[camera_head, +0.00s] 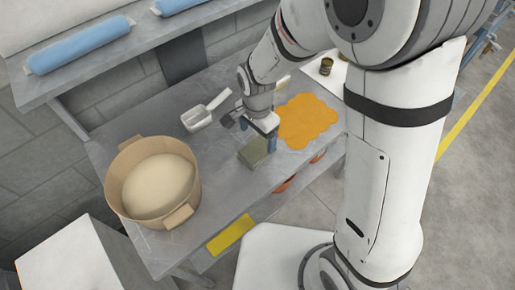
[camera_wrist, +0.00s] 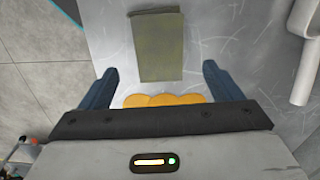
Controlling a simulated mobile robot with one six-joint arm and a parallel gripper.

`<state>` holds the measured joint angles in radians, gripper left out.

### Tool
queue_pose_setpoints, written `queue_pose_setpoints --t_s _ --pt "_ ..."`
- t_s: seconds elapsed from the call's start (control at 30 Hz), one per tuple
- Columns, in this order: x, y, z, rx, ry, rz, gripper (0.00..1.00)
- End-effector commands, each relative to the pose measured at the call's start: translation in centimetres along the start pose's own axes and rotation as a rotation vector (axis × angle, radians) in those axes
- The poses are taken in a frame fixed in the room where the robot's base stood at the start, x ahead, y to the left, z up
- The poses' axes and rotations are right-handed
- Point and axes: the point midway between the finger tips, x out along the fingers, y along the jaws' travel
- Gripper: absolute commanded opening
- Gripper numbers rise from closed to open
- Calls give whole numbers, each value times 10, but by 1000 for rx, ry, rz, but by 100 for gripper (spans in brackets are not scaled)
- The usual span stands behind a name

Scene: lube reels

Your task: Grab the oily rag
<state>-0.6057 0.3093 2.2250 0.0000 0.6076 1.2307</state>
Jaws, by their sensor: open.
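A flat olive-green rectangular piece that looks like a folded rag (camera_head: 253,153) lies on the grey metal bench near its front edge. It also shows in the wrist view (camera_wrist: 158,45), ahead of the fingers and roughly centred between them. An orange wavy-edged flat patch (camera_head: 308,120), cloth-like, lies to its right; its edge shows in the wrist view (camera_wrist: 165,100) beneath my gripper. My gripper (camera_head: 262,126) is open and empty, above the bench just behind the green piece. In the wrist view its two blue fingers (camera_wrist: 157,80) stand wide apart, touching neither piece.
A metal scoop (camera_head: 205,112) lies behind and left of my gripper. A large tan tub (camera_head: 118,170) with pale contents stands at the bench's left end. A small can (camera_head: 326,66) stands at the back right. Blue rolls (camera_head: 80,46) lie on a shelf above.

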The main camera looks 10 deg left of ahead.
Motion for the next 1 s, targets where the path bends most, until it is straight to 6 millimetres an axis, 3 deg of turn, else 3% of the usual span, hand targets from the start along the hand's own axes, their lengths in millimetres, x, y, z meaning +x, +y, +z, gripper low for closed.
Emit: queue_pose_setpoints --t_s 0.53,0.87,1.0 --pt "59 1 5 -3 -1 3 85" --pt "64 0 5 -4 0 0 85" --pt "64 0 5 -4 0 0 75"
